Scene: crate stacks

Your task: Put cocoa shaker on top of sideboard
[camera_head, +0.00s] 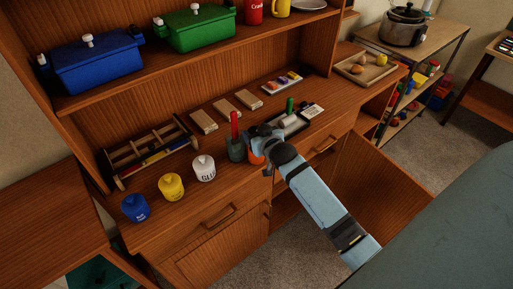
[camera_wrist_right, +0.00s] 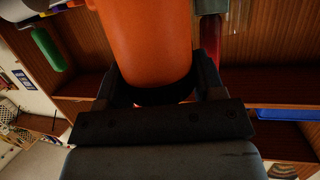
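An orange, smooth, rounded container (camera_wrist_right: 150,40) with a dark end fills the space between the fingers of my right gripper (camera_wrist_right: 158,80) in the right wrist view. No label on it can be read, but it may be the cocoa shaker. The fingers lie against both its sides. In the head view my right gripper (camera_head: 258,142) covers most of the orange container (camera_head: 256,157), at the front edge of the sideboard top (camera_head: 225,180). I cannot tell whether the container touches that top. My left gripper is out of view.
A dark green pot (camera_head: 236,151) with a red stick stands close left of the gripper. White (camera_head: 204,168), yellow (camera_head: 171,187) and blue (camera_head: 135,208) jars line the front edge. A sideboard door (camera_head: 380,185) hangs open. A wooden tray (camera_head: 370,70) stands at the right end.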

